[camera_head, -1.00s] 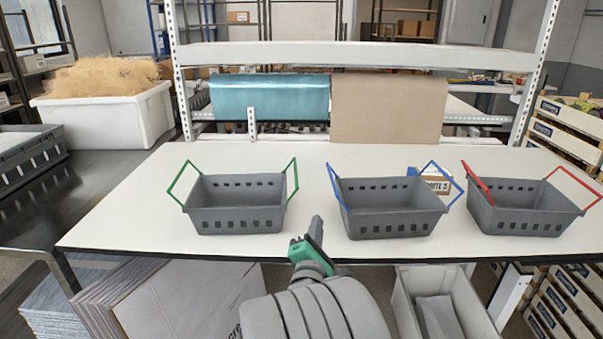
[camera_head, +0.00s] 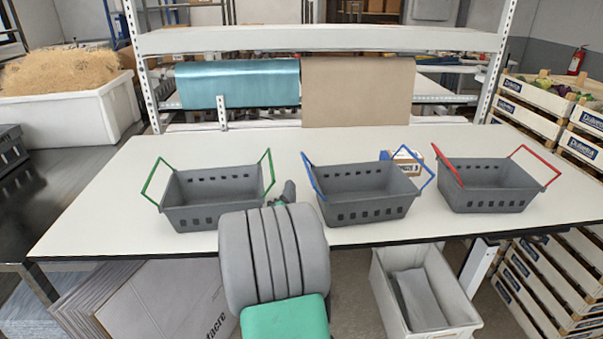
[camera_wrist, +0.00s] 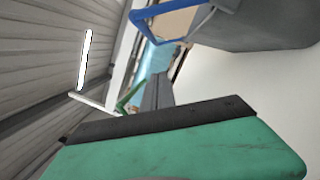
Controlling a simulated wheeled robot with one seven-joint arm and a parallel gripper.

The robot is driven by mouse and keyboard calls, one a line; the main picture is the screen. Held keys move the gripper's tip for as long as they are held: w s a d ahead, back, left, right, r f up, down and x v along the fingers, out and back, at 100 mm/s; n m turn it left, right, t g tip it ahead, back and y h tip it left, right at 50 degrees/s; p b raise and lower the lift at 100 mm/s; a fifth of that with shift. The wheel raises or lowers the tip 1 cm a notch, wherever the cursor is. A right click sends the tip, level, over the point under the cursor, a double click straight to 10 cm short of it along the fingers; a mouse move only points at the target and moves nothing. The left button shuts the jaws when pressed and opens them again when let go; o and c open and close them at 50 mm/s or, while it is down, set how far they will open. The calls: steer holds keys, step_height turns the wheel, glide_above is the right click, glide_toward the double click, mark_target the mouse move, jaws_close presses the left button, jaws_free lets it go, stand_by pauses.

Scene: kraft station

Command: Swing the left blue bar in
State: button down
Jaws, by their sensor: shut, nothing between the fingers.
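The middle grey basket (camera_head: 368,194) stands on the white table and has two blue bars. Its left blue bar (camera_head: 312,176) leans outward past the left end, and its right blue bar (camera_head: 427,172) leans outward on the right. My gripper (camera_head: 288,192) is shut and empty, in the gap between the green-barred basket and the left blue bar. It looks apart from the bar; my arm hides part of it. In the wrist view, the left blue bar (camera_wrist: 178,22) and the basket (camera_wrist: 255,25) show at the top, beyond my gripper (camera_wrist: 156,92).
A grey basket with green bars (camera_head: 212,196) stands to the left, close to my gripper. A grey basket with red bars (camera_head: 487,186) stands to the right. A small labelled box (camera_head: 405,160) sits behind the middle basket. The white table (camera_head: 110,215) is bare at its left end.

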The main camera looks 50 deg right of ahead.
mark_target(307, 169)
steer(key=d+p, duration=0.1)
steer(key=s+d+r+p, duration=0.1)
steer(key=d+r+p, duration=0.1)
steer(key=shift+s+d+r+p, duration=0.15)
steer(key=shift+s+r+p, duration=0.05)
steer(key=shift+s+p, duration=0.2)
